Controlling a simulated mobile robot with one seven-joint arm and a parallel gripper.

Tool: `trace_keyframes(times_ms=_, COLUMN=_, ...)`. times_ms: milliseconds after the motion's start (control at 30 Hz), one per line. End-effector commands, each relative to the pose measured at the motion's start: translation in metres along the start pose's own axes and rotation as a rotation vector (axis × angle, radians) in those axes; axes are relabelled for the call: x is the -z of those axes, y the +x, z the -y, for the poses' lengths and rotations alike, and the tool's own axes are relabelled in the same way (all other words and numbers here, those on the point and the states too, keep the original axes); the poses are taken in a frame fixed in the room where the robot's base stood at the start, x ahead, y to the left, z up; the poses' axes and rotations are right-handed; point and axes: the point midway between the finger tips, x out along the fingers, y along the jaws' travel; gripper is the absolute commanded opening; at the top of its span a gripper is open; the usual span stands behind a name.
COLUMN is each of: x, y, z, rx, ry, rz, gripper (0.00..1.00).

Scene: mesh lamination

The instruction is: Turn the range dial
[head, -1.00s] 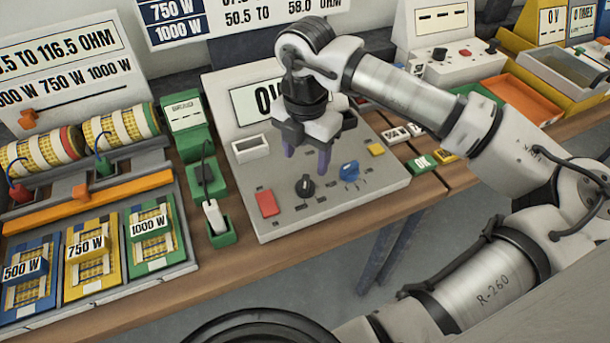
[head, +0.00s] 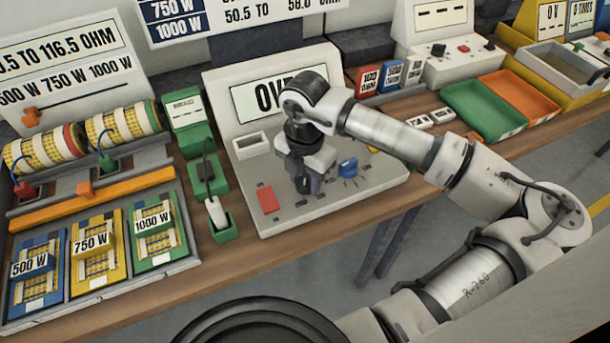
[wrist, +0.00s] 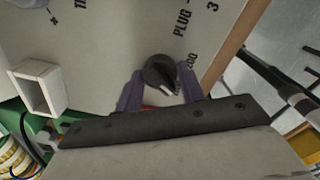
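The black dial (wrist: 160,72), with a white pointer mark and a "200" label beside it, shows in the wrist view on the light grey meter panel (head: 240,207). My gripper (head: 309,186) is low over the panel, and in the head view it mostly hides this dial. In the wrist view, its two purple fingers (wrist: 160,78) stand apart on either side of the dial, close to its edges. Whether they touch it I cannot tell. A blue dial (head: 348,167) sits to the right on the same panel.
A red button (head: 267,199) is left of my gripper and a white open box (head: 250,146) is behind it. A green holder with a white probe (head: 218,214) stands left of the panel. Green (head: 485,112) and orange trays are at the right.

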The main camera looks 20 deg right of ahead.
Motion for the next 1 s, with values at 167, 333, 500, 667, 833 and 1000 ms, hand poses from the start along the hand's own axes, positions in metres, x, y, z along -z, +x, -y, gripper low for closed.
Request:
trace_keyframes(times_ms=167, x=-0.0001, y=-0.0002, z=0.0000, rx=0.000, ry=0.000, rz=0.000, gripper=0.15)
trace_keyframes(times_ms=333, x=-0.0001, y=0.0008, z=0.0000, rx=0.000, ry=-0.008, rz=0.000, gripper=0.15)
trace_keyframes(times_ms=500, x=-0.0003, y=0.0038, z=0.0000, rx=0.001, ry=-0.053, rz=0.002, gripper=0.15)
trace_keyframes(times_ms=667, x=-0.0003, y=0.0066, z=0.0000, rx=0.001, ry=-0.146, rz=0.003, gripper=0.15)
trace_keyframes(times_ms=833, x=-0.0004, y=0.0080, z=-0.0003, rx=0.000, ry=-0.289, rz=0.005, gripper=0.15)
trace_keyframes(times_ms=1000, x=-0.0004, y=0.0075, z=-0.0004, rx=0.000, ry=-0.450, rz=0.003, gripper=0.15)
